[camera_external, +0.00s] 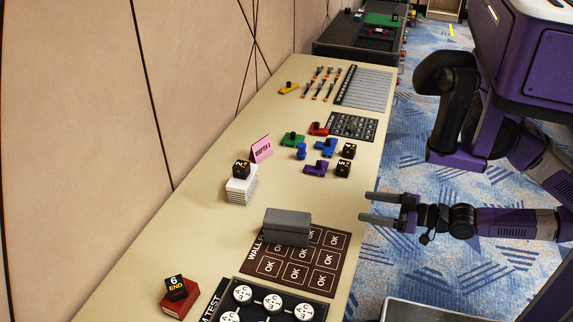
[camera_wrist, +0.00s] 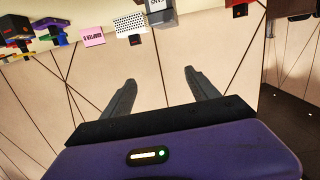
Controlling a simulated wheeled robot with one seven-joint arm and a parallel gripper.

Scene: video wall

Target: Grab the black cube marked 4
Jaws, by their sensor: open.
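Several black cubes stand on the long table (camera_external: 130,275). One cube (camera_external: 348,150) sits near the right edge, its mark too small to read. Just in front of it is a cube (camera_external: 343,169) that seems marked 5. Another cube (camera_external: 241,168), its digit unclear, rests on a white stack (camera_external: 240,190). A cube marked 6 END (camera_external: 175,287) lies on a red box (camera_external: 180,304). I cannot tell which cube bears a 4. My gripper (camera_external: 366,207) is open and empty at the table's right edge, apart from the cubes; its fingers also show in the wrist view (camera_wrist: 160,80).
A grey block (camera_external: 287,226) stands on a brown OK board (camera_external: 262,262). A pink card (camera_external: 261,149) stands behind the white stack. Red, green, blue and purple pieces lie around the right cubes. A wall (camera_external: 80,120) runs along the left.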

